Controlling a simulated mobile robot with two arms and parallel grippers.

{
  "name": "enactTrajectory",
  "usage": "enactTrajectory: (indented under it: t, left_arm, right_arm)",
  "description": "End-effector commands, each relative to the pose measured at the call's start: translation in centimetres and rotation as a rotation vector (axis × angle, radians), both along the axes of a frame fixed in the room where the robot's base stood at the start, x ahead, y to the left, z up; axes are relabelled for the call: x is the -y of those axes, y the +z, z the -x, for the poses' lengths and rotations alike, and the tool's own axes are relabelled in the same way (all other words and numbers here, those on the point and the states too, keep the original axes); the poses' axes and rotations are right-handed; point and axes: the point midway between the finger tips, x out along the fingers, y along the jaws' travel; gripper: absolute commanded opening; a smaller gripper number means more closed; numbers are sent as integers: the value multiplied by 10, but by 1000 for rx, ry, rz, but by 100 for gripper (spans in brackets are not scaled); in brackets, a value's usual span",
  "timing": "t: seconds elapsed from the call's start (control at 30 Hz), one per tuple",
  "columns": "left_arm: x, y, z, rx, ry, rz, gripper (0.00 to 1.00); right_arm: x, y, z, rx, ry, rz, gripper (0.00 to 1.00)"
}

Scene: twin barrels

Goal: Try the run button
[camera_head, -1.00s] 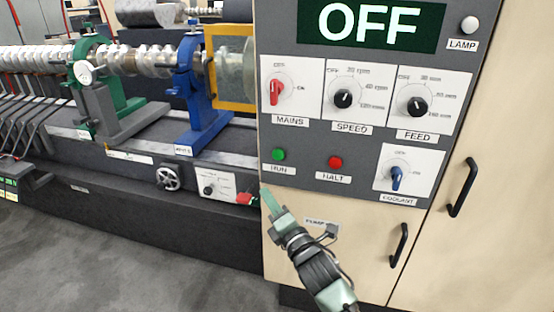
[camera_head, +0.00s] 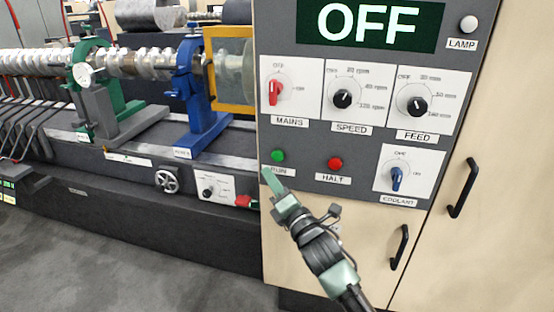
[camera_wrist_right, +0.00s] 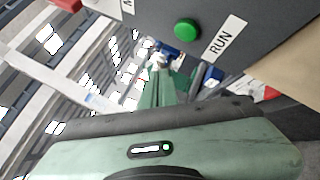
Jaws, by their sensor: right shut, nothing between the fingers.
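The green RUN button (camera_head: 278,155) sits at the lower left of the grey control panel (camera_head: 305,125). It also shows at the top of the right wrist view (camera_wrist_right: 187,29), beside its RUN label (camera_wrist_right: 222,40). My right gripper (camera_head: 268,176) is shut and empty, its tip just below the button and over part of the label in the head view. In the right wrist view its green fingers (camera_wrist_right: 165,85) point toward the panel, apart from the button. The display (camera_head: 370,24) reads OFF. My left gripper is not in view.
The red HALT button (camera_head: 335,163) is right of RUN. The MAINS switch (camera_head: 274,92), SPEED knob (camera_head: 343,98), FEED knob (camera_head: 415,106) and blue COOLANT switch (camera_head: 396,178) share the panel. Door handles (camera_head: 463,188) stick out at the right. A machine with a long shaft stands left.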

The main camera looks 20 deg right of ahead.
Motion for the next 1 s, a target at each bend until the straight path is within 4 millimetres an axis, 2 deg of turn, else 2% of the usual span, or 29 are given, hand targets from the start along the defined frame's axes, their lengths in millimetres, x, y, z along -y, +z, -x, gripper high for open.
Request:
enactTrajectory:
  t: [0.2,0.4,1.0]
  left_arm:
    - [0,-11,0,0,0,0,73]
    - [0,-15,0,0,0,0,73]
    - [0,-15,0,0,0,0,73]
  right_arm:
    - [18,-2,-26,1,-1,3,0]
    - [27,-1,-40,0,0,2,0]
    - [30,0,-44,0,0,0,0]
